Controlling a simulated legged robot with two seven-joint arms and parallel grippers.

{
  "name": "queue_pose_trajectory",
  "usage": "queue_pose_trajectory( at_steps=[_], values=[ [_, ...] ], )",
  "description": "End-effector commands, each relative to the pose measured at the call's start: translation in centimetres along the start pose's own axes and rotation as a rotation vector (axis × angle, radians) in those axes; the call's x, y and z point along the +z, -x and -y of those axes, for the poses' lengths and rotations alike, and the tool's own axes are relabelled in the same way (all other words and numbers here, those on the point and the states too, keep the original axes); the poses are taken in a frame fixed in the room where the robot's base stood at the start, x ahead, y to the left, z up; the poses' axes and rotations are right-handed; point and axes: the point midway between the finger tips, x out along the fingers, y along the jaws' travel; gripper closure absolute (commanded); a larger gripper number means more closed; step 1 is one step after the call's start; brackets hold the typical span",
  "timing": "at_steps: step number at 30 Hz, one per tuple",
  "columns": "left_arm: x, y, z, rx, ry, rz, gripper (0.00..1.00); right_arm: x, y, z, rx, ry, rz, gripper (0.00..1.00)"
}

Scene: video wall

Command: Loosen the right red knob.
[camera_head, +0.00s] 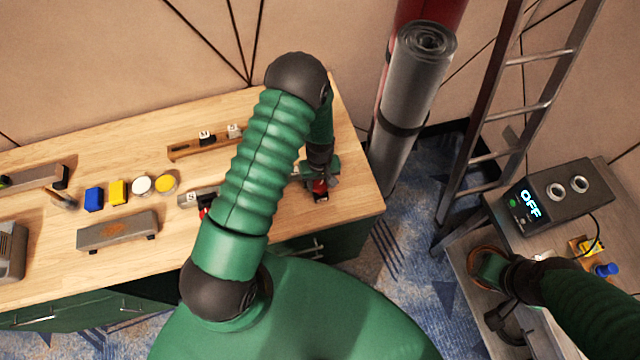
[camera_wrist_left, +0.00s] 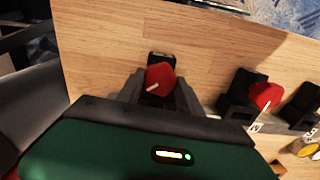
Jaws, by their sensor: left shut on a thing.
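The right red knob (camera_head: 320,185) is on the wooden workbench (camera_head: 350,200), near its right end. My left gripper (camera_head: 319,180) reaches down to it from above and is shut on it. In the left wrist view the red knob (camera_wrist_left: 160,77) with a white pointer line sits on a black base between my left fingers (camera_wrist_left: 159,92). A second red knob (camera_head: 203,212) is further left, partly hidden by my left arm; it also shows in the left wrist view (camera_wrist_left: 265,95). My right gripper (camera_head: 503,300) is over the grey side table, its jaws unclear.
Blue and yellow blocks (camera_head: 94,198), round white and yellow buttons (camera_head: 142,185) and a grey bar (camera_head: 117,231) are on the bench. A grey roll (camera_head: 412,90) and a ladder (camera_head: 478,130) stand to the right. A box reading OFF (camera_head: 555,197) is on the side table.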

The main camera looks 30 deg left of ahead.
Motion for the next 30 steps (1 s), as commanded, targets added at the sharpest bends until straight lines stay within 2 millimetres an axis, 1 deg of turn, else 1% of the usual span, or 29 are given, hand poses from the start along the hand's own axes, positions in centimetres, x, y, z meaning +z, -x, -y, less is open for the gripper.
queue_pose_trajectory(
  at_steps=[1,6,18,24,30],
  values=[
    [0.1,-0.1,0.0,0.0,0.041,0.001,0.97,0.1,-0.3,0.0,0.0,0.0,0.0,0.64],
    [0.1,-0.1,-0.1,0.0,0.203,0.001,0.97,0.2,-0.8,0.0,0.0,0.0,0.0,0.64],
    [0.1,0.0,-0.1,0.0,0.568,0.002,0.97,0.3,-1.3,0.0,0.0,0.0,0.0,0.64],
    [0.1,0.0,-0.2,0.001,0.713,0.002,0.97,0.3,-1.3,0.0,0.0,0.0,0.0,0.64],
    [0.0,0.0,-0.2,0.001,0.81,0.001,0.97,0.3,-1.3,0.0,0.0,0.0,0.0,0.64]
  ],
)
